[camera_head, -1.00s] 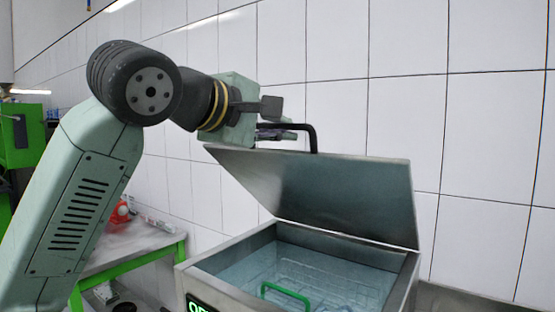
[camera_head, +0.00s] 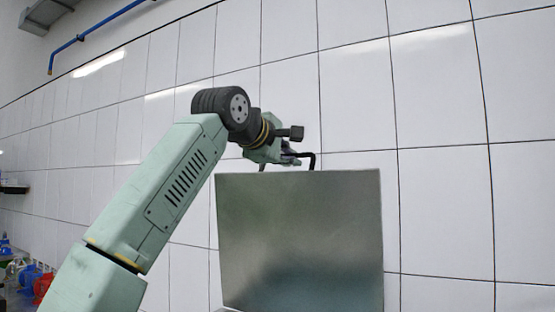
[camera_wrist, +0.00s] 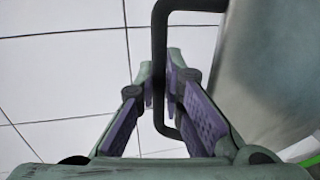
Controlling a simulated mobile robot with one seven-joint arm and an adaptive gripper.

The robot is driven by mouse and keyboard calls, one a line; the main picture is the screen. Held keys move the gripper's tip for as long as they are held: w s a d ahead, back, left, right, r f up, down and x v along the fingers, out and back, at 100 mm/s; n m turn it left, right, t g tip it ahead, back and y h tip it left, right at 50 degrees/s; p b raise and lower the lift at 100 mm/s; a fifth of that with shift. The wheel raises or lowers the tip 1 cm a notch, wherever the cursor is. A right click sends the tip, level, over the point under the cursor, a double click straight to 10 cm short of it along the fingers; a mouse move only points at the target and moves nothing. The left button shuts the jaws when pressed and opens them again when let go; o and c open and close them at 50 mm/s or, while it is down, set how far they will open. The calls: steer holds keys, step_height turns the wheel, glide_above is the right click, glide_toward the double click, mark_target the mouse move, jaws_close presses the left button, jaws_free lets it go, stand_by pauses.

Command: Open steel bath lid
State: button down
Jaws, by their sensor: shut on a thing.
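The steel bath lid (camera_head: 300,245) stands raised, close to upright, in the head view. Its black handle (camera_head: 313,160) is at the top edge. My gripper (camera_head: 290,157) is at that handle, at the lid's top edge. In the wrist view, the black handle (camera_wrist: 159,60) passes between the purple-padded fingers of my gripper (camera_wrist: 163,88), which is shut on it. The lid's grey face (camera_wrist: 265,75) fills the right of the wrist view. The bath body is almost wholly out of the head view, below its bottom edge.
A white tiled wall (camera_head: 440,120) stands behind the lid. Red and blue items (camera_head: 35,280) are at the lower left. A blue pipe (camera_head: 95,35) runs along the upper left wall. The space right of the lid looks clear.

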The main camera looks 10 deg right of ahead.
steer(key=shift+w+d+r, duration=0.1)
steer(key=shift+w+d, duration=0.35)
steer(key=shift+w, duration=0.1)
steer(key=c, duration=1.7)
jaws_free()
steer(key=shift+a, duration=0.1)
steer(key=v, duration=1.2)
steer(key=shift+s, duration=0.1)
